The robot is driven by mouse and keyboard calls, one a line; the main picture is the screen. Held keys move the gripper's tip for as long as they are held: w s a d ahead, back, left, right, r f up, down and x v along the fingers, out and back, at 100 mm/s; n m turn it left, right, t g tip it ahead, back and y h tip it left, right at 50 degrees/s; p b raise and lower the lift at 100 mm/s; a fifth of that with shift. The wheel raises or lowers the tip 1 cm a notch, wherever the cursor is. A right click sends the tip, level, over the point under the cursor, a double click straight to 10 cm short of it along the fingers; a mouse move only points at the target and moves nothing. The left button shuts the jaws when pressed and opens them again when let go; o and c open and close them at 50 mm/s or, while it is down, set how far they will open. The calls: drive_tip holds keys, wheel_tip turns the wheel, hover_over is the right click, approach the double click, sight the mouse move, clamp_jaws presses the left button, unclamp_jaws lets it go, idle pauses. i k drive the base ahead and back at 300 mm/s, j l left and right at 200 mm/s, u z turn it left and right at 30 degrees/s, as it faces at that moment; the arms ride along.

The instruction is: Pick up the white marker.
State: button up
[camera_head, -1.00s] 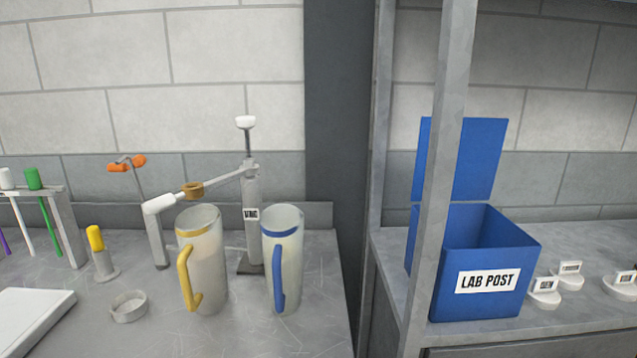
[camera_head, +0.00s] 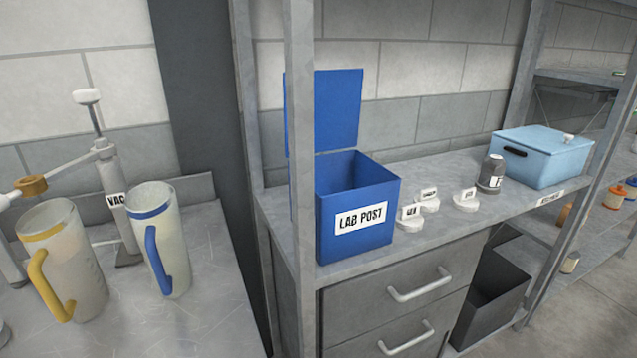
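No white marker can be made out in the head view at this moment. My gripper is not in the head view either. A rack with several coloured and white-topped sticks, seen at the far left a second ago, is now outside the picture.
Two jugs, one with a yellow handle (camera_head: 65,262) and one with a blue handle (camera_head: 160,237), stand on the left bench (camera_head: 215,310). An open blue LAB POST box (camera_head: 352,235), small labelled white pieces (camera_head: 466,200), a dark jar (camera_head: 491,174) and a light-blue lidded box (camera_head: 543,157) stand on a shelf.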

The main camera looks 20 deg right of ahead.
sight(408, 220)
drive_tip(key=l, duration=1.45)
